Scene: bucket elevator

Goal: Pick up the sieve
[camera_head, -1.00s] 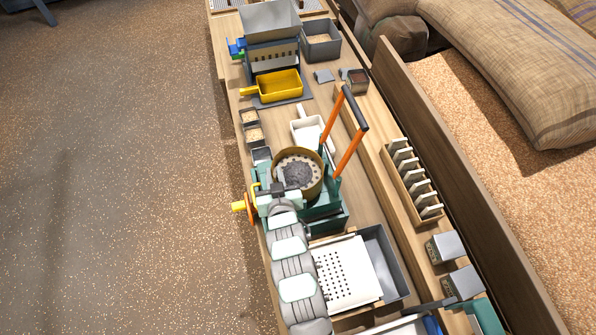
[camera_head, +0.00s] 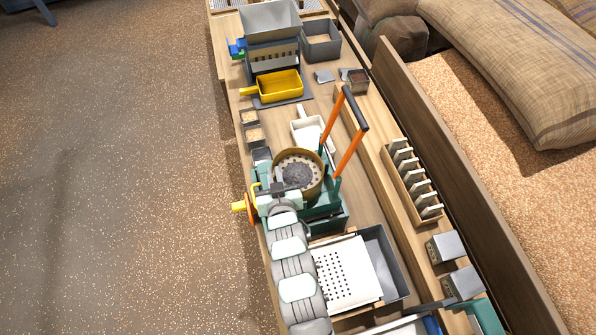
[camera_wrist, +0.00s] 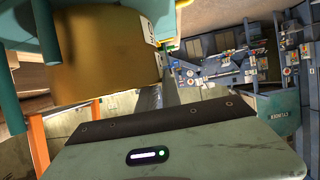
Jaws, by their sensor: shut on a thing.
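The sieve (camera_head: 315,190) is a round, brass-coloured pan with a ring of pale spots and dark grey material inside. It sits level in or just over the teal stand (camera_head: 325,207) with an upright orange-legged handle. My gripper (camera_head: 281,187) is at its near left rim, shut on it. The fingertips are partly hidden by my wrist. In the wrist view the sieve's brass wall (camera_wrist: 105,55) is close and large. I cannot tell whether the sieve is clear of its seat.
The orange handle (camera_head: 349,140) rises just right of the sieve. A yellow hand wheel (camera_head: 246,205) is at the left. A white scoop (camera_head: 308,130) lies behind. A white perforated tray (camera_head: 345,272) is in front. A slotted wooden rack (camera_head: 411,184) stands right.

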